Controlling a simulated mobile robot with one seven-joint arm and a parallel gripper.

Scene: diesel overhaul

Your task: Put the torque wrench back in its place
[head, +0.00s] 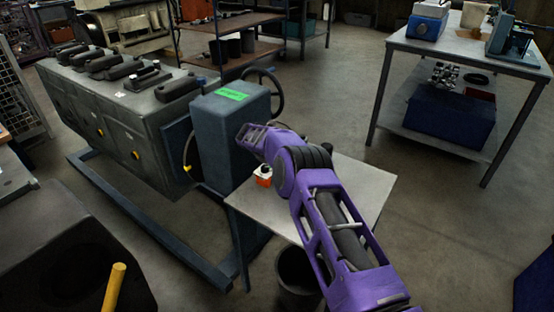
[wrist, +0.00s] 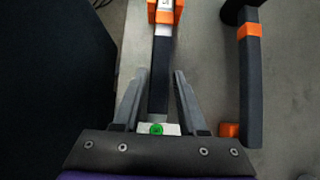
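In the wrist view my gripper (wrist: 158,78) is open. A bar-shaped tool with a dark handle (wrist: 159,75), a silver section and an orange part at the top edge lies between the fingers, with a gap on both sides. It may be the torque wrench; I cannot tell for sure. A second dark bar (wrist: 249,85) with an orange band lies to the right, apart from the gripper. In the head view my wrist is beside the blue-grey box with the green label (head: 231,94); my arm hides the fingertips and the tools there.
A small grey table (head: 358,185) stands under my arm, with a small orange and white object (head: 263,176) on it. A dark bin (head: 298,275) is below. The engine block (head: 120,110) is at left, a workbench (head: 470,58) at right. Open floor lies between.

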